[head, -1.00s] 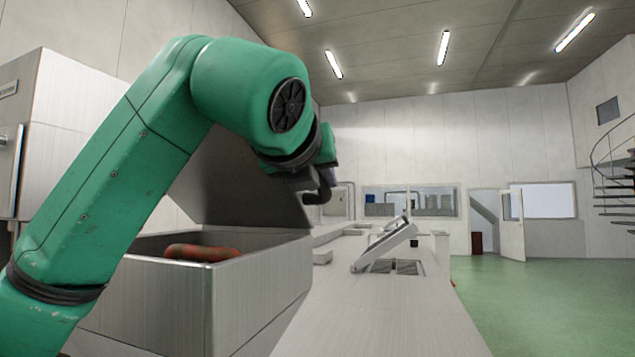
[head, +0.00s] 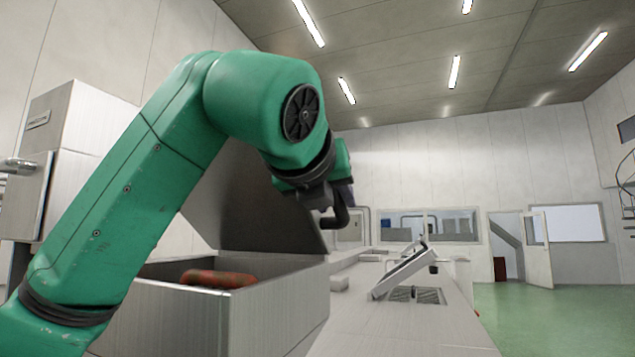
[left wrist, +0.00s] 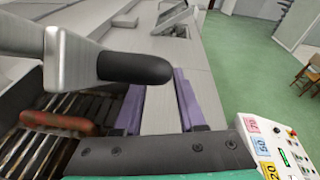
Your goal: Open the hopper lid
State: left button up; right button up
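The hopper (head: 270,312) is an open steel box at the lower left of the head view. Its lid (head: 262,205), a dark panel, stands raised and tilted behind the opening. My left gripper (head: 328,200) is by the lid's right edge. In the left wrist view my left gripper (left wrist: 161,95) has its purple fingers apart, with bare counter showing between them. A steel bar with a black grip (left wrist: 135,68) crosses close by the fingers; I cannot tell whether it touches them. My right gripper is not in view.
A rusty red cylinder (head: 217,279) lies inside the hopper, over a grate (left wrist: 30,150). A tilted metal panel (head: 402,270) stands on the long counter (head: 400,325). A control panel (left wrist: 285,150) is at the wrist view's lower right.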

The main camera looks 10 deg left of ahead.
pick_arm(q)
jog(key=b+v, duration=0.3)
jog(key=v, duration=0.9)
jog(key=shift+s, duration=0.35)
